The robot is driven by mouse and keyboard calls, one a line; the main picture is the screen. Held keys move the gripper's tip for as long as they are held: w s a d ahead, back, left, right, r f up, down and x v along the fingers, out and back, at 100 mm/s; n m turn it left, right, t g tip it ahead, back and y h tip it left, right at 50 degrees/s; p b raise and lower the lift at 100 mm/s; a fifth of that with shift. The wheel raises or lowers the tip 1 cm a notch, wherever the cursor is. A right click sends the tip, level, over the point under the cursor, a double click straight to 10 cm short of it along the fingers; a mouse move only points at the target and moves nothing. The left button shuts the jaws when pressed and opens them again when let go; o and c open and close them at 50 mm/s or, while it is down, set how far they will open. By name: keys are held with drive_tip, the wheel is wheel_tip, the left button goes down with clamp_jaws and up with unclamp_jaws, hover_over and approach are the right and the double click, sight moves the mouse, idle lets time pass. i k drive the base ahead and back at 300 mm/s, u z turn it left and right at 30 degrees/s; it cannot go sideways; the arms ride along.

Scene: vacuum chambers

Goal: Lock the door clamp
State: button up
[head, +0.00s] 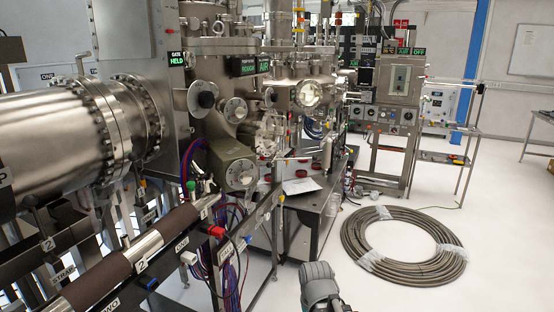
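I cannot make out the door clamp for certain. A steel chamber (290,70) in the middle has a round, bright window port (308,95) on its front. Small fittings (268,135) sit left of and below this port, too small to tell apart. A grey rounded link of my arm (318,280) shows at the bottom edge, low and well apart from the chambers. My gripper's fingers are not visible.
A large steel tube (50,135) and a rail with dark grips (105,275) fill the left side. A dark bench (315,205) stands below the chamber. A coiled hose (402,247) lies on the floor at right.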

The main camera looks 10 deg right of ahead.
sight(269, 164)
drive_tip(key=z, duration=0.05)
drive_tip(key=k, duration=0.6)
drive_tip(key=z, duration=0.35)
drive_tip(key=i, duration=1.5)
drive_tip(key=u, duration=0.6)
